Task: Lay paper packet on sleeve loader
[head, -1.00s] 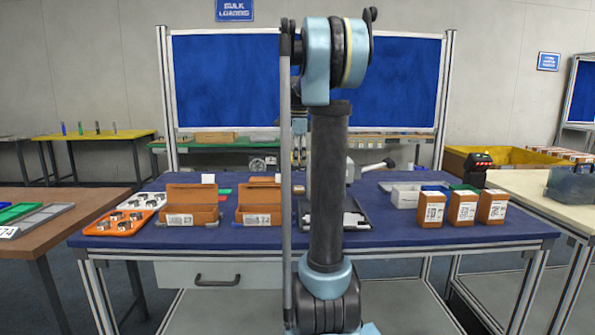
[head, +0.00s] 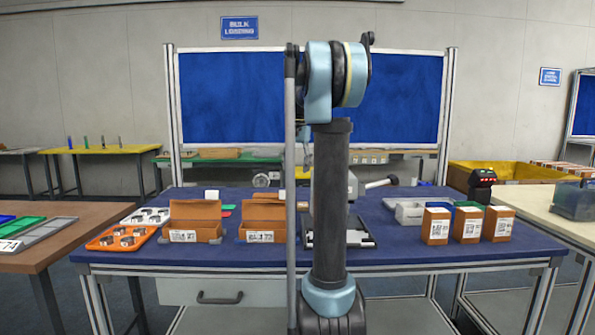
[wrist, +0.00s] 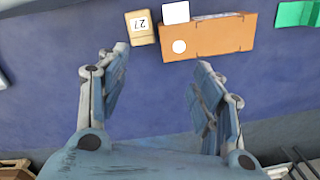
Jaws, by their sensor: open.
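In the wrist view my gripper (wrist: 162,60) is open and empty, its two fingers apart over the bare blue table. A small tan packet (wrist: 143,37) with a white label reading 27 lies just beyond the left fingertip; it looks like the paper packet. I cannot pick it out in the head view, where my arm hides the table's middle. Behind my arm stands a grey device with a lever (head: 380,183) and a dark tray (head: 368,243) at its foot. I cannot tell whether either is the sleeve loader. My gripper is hidden in the head view.
An orange-brown box (wrist: 230,37) lies right of the packet, with a white card (wrist: 176,12) against it. Open brown boxes (head: 194,221) and an orange tray (head: 116,241) stand at left. Labelled cartons (head: 467,225) and a black-red scanner (head: 481,186) are at right.

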